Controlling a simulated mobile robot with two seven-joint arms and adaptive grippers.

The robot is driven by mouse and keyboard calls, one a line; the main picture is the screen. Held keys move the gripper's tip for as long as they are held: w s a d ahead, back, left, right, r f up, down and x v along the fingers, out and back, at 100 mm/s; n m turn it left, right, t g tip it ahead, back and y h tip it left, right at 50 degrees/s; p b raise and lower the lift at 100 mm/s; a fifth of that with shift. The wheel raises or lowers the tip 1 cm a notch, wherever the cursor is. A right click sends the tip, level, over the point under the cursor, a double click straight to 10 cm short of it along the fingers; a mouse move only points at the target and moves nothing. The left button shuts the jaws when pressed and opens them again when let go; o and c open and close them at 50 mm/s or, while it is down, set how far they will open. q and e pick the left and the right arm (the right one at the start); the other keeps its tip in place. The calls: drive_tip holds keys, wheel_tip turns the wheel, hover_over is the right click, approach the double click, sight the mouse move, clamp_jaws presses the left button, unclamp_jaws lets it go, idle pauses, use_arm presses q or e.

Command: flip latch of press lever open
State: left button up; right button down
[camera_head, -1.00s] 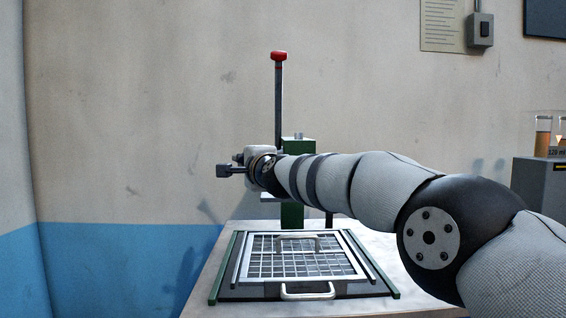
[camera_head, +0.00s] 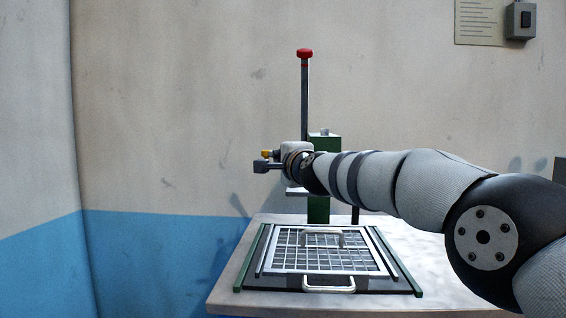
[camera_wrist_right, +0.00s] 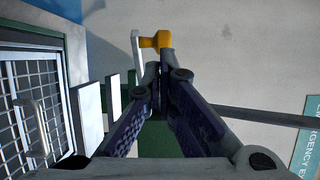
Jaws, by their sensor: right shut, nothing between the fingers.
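The press has a green column (camera_head: 325,150) and an upright grey lever (camera_head: 304,85) with a red knob (camera_head: 305,53). The lever also shows in the right wrist view (camera_wrist_right: 260,115). The latch appears to be the part with a yellow end (camera_wrist_right: 155,40) on a light grey strip; its yellow end peeks out left of my wrist in the head view (camera_head: 267,153). My right gripper (camera_wrist_right: 159,72) is shut and empty, its tips right by the yellow end. I cannot tell whether they touch. My left gripper is not in view.
A sieve frame with a wire grid (camera_head: 290,257) and a front handle (camera_head: 329,285) lies between green rails on the light table (camera_head: 235,295). A switch box (camera_head: 520,20) and a paper sheet are on the wall. The area left of the press is free.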

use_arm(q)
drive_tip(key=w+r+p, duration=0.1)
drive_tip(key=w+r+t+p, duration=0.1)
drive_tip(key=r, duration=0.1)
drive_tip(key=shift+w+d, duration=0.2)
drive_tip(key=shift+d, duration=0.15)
use_arm(e)
drive_tip(key=s+a, duration=0.3)
drive_tip(key=s, duration=0.6)
drive_tip(key=shift+s+a, duration=0.25)
drive_tip(key=shift+s, duration=0.1)
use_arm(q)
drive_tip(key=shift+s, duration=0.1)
